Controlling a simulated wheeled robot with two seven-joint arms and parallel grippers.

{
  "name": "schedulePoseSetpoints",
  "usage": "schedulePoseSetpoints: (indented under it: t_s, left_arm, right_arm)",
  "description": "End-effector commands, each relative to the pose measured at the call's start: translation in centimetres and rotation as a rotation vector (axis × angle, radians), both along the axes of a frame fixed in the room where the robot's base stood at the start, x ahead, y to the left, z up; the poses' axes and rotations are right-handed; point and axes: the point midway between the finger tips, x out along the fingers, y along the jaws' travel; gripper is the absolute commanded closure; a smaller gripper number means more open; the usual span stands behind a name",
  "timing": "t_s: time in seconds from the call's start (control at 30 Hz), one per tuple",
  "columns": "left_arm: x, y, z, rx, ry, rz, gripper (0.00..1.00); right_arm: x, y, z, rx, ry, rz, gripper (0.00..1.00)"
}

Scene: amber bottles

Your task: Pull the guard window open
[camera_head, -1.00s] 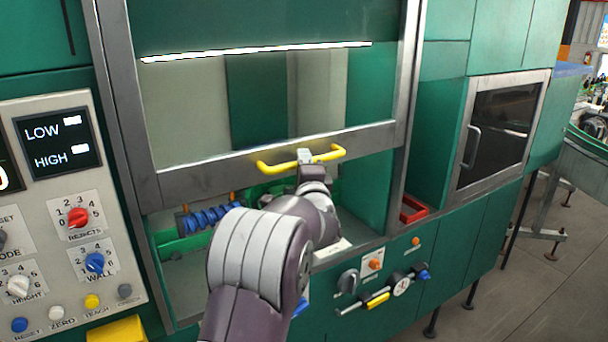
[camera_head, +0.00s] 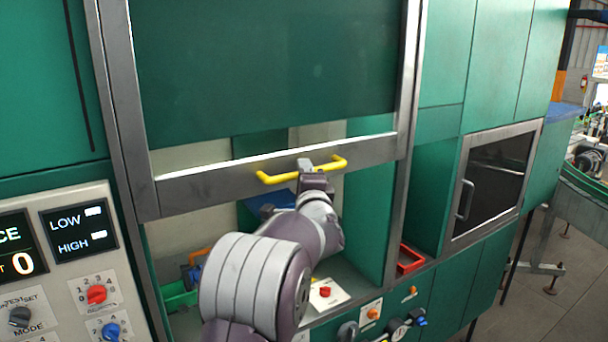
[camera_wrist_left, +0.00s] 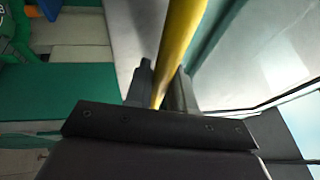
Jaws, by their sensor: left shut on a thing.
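The guard window (camera_head: 220,174) is a sliding pane in a grey metal frame, partly raised, with an open gap below its bottom rail. A yellow bar handle (camera_head: 335,165) is fixed along that rail. My left gripper (camera_head: 305,168) is at the middle of the handle, with my arm reaching up from below. In the left wrist view the yellow handle (camera_wrist_left: 181,45) runs between the two fingers of my left gripper (camera_wrist_left: 162,85), which are shut on it. My arm hides part of the opening. My right gripper is not in view.
A control panel (camera_head: 60,270) with knobs and a display stands at the left. Inside the opening are a green tray (camera_head: 180,297) and a plate with a red button (camera_head: 325,292). A red bin (camera_head: 410,259) and a closed dark-windowed door (camera_head: 495,180) are at the right.

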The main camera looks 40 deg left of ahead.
Motion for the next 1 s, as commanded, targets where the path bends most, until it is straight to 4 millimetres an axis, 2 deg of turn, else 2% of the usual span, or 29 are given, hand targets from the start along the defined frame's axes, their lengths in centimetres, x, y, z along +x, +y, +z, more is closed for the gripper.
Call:
schedulePoseSetpoints:
  t_s: [0.17,0.2,0.23,0.5,0.63,0.77,1.0]
  left_arm:
    - [0.0,0.0,0.1,0.001,-0.003,0.0,1.0]
    - [0.0,0.0,0.1,0.001,-0.002,0.0,0.67]
    - [0.0,0.0,0.1,0.001,-0.002,0.0,0.57]
    - [0.0,0.0,0.0,0.001,-0.001,0.0,0.56]
    - [-0.6,-0.7,-0.4,0.0,-0.001,0.0,0.56]
    - [-2.4,-2.5,-1.2,0.0,-0.004,-0.003,0.56]
    - [-6.7,-6.8,-2.2,0.002,-0.004,-0.004,0.56]
  right_arm:
    - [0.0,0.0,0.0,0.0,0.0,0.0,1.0]
    - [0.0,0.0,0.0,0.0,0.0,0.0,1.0]
    - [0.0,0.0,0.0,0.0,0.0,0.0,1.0]
    - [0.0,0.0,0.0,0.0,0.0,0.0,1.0]
    - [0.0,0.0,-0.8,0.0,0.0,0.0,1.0]
    - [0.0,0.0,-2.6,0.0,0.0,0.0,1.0]
    - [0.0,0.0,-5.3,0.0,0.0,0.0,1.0]
